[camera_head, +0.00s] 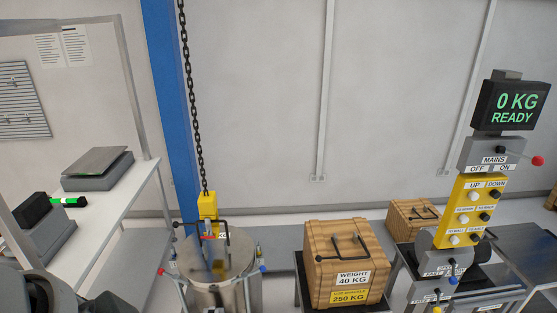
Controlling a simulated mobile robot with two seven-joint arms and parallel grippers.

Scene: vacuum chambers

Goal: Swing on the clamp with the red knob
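A round metal vacuum chamber (218,268) stands at the lower middle, with a lid on top and a dark lifting handle over it. A red knob (161,271) shows at its left side, on what looks like a swing clamp. A blue knob (262,268) shows at its right side. A small red part also shows on top near the handle. Whether the red-knob clamp bears on the lid is too small to tell. No gripper fingers show; dark rounded parts at the lower left corner may be my own arm.
A yellow hoist block (208,206) hangs on a chain (190,90) right over the lid. A wooden weight crate (345,270) stands to the right. A control stand (466,212) reads "0 KG READY". A white bench (110,195) is at left. The blue column (168,100) stands behind.

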